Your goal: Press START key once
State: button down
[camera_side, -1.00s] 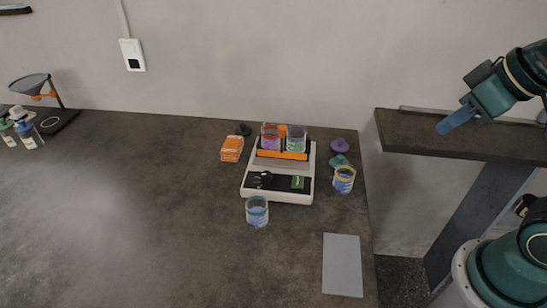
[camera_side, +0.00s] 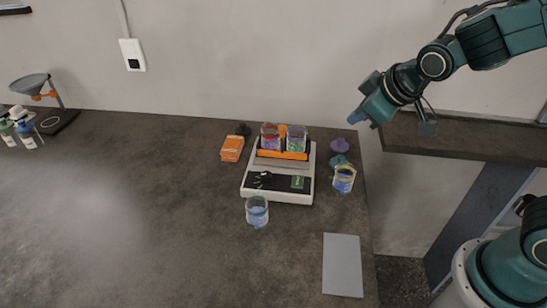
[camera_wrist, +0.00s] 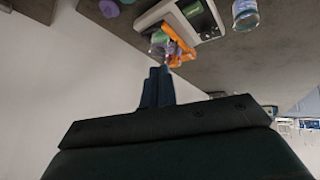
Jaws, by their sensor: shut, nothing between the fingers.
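The sieve shaker (camera_side: 277,196) is a white device with a black front panel, a small green patch (camera_side: 297,182) at the panel's right and a dark knob-like part at its left. Two jars with coloured contents stand on top behind an orange bar (camera_side: 282,155). The START key is too small to make out. In the wrist view the shaker (camera_wrist: 213,14) is at the top, partly cut off by the frame edge. My gripper (camera_side: 356,118) is shut and empty, in the air right of and above the shaker, well apart from it. Its fingers (camera_wrist: 157,87) also show in the wrist view.
A jar (camera_side: 257,212) stands in front of the shaker and a yellow-rimmed jar (camera_side: 343,180) at its right. Purple and teal lids lie behind that jar. An orange stack (camera_side: 232,148) lies left. A grey pad (camera_side: 342,265) lies front right. The table's left is mostly clear.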

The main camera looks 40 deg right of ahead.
aim_at(301, 183)
jog(key=w+a+f+n+t, duration=0.1)
jog(key=w+a+f+n, duration=0.3)
jog(key=w+a+f, duration=0.2)
jog(key=shift+w+f+t, duration=0.4)
jog(key=shift+w+f, duration=0.85)
jog(key=shift+f, duration=0.65)
jog(key=shift+a+f, duration=0.1)
jog(key=shift+f, duration=4.3)
